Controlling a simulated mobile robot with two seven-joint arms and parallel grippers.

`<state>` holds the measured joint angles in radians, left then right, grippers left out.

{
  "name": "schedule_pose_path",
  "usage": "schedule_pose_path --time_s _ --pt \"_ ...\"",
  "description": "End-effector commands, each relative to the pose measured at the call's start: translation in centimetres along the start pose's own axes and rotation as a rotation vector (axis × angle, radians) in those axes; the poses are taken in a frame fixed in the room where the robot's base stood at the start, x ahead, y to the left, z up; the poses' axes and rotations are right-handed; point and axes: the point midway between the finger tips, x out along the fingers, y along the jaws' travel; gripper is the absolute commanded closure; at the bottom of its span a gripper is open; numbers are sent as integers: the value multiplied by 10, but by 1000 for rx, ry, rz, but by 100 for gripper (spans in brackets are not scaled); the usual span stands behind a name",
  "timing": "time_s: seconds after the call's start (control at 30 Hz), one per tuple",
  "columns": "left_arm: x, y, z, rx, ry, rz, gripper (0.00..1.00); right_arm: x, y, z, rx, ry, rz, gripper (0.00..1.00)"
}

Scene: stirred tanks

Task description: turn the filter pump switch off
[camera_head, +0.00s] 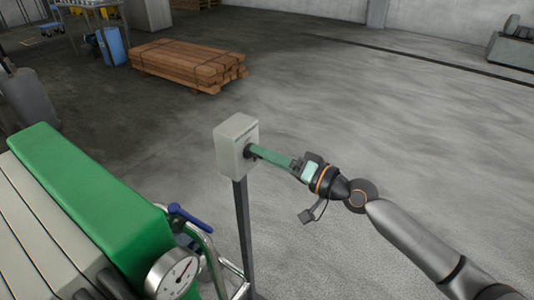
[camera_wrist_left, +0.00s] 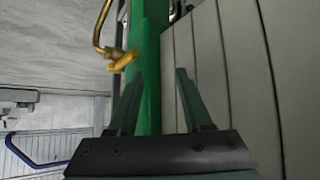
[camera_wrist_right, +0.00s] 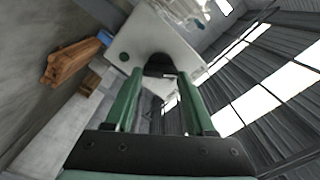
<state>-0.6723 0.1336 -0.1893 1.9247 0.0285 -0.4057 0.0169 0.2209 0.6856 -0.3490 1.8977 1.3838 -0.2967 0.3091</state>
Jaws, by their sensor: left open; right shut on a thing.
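The switch box (camera_head: 237,135) is a pale grey box on a dark post (camera_head: 243,225), in the middle of the head view. In the right wrist view its pale face (camera_wrist_right: 150,35) carries a black knob (camera_wrist_right: 160,66) and a small round green spot (camera_wrist_right: 124,57). My right gripper (camera_head: 252,151) reaches in from the right, its green fingers at the box's front. It is shut on the black knob, which sits between the fingertips. The fingers mostly hide the knob in the head view. My left gripper (camera_wrist_left: 161,75) is open and empty, near a green upright surface (camera_wrist_left: 147,50).
The green machine (camera_head: 85,195) with pale plates stands at the lower left. A blue valve handle (camera_head: 190,217) and round gauge (camera_head: 172,274) sit between it and the post. Stacked timber (camera_head: 185,65) lies behind.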

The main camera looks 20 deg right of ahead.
Motion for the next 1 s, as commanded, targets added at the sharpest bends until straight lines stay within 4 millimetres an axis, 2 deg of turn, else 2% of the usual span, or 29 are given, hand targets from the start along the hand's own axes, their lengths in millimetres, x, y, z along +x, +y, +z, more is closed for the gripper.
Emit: schedule_pose_path --time_s 0.5,0.73,1.0 --pt "-11 -2 -6 -3 -3 -7 50 0 1 -1 454 2 -1 100" --pt "-14 -1 -9 -3 -5 -7 50 0 1 0 579 1 -1 100" --pt "-15 -1 -10 -3 -6 -6 50 0 2 0 647 1 -2 100"
